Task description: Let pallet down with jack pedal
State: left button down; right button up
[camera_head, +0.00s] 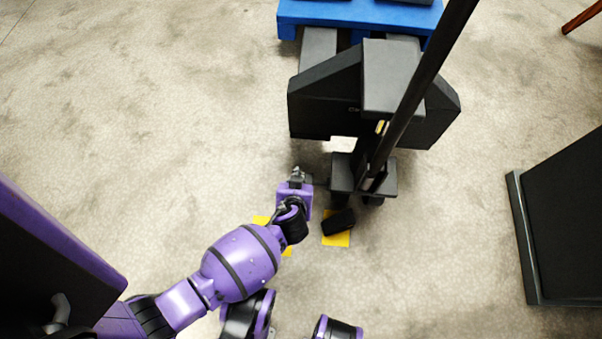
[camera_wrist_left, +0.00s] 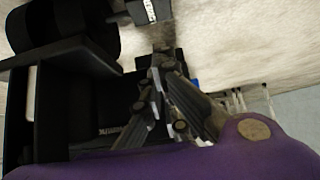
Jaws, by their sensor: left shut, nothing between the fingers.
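The black pallet jack (camera_head: 393,75) stands ahead of me, its long handle (camera_head: 430,66) leaning up to the right. Its forks run under a blue pallet (camera_head: 355,13) at the top of the head view. My left gripper (camera_head: 299,173) is shut and empty, just left of the jack's rear base (camera_head: 378,178). In the left wrist view the shut fingers (camera_wrist_left: 161,60) sit close beside dark jack parts (camera_wrist_left: 65,100). A thin dark bar between gripper and base may be the pedal; I cannot tell whether they touch. The pallet's height is unclear.
A black cabinet-like box (camera_head: 565,225) stands at the right. The concrete floor (camera_head: 150,110) at the left is clear.

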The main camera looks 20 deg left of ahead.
pick_arm(q)
jog(key=b, duration=0.7)
send_over(301, 174)
jog(key=s, duration=0.2)
jog(key=f, duration=0.7)
jog(key=shift+s+d+f, duration=0.1)
jog(key=shift+d+f, duration=0.25)
notch_tip(301, 174, down, 2)
jog(key=shift+f+b, duration=0.15)
jog(key=shift+b, duration=0.85)
jog(key=shift+f+b, duration=0.55)
jog(key=shift+b, duration=0.05)
pick_arm(e)
notch_tip(301, 174, down, 10)
jog(key=n, duration=0.1)
jog(key=shift+s+d+g, duration=0.15)
jog(key=shift+d+g, duration=0.1)
jog(key=shift+g, duration=0.15)
jog(key=shift+s, duration=0.15)
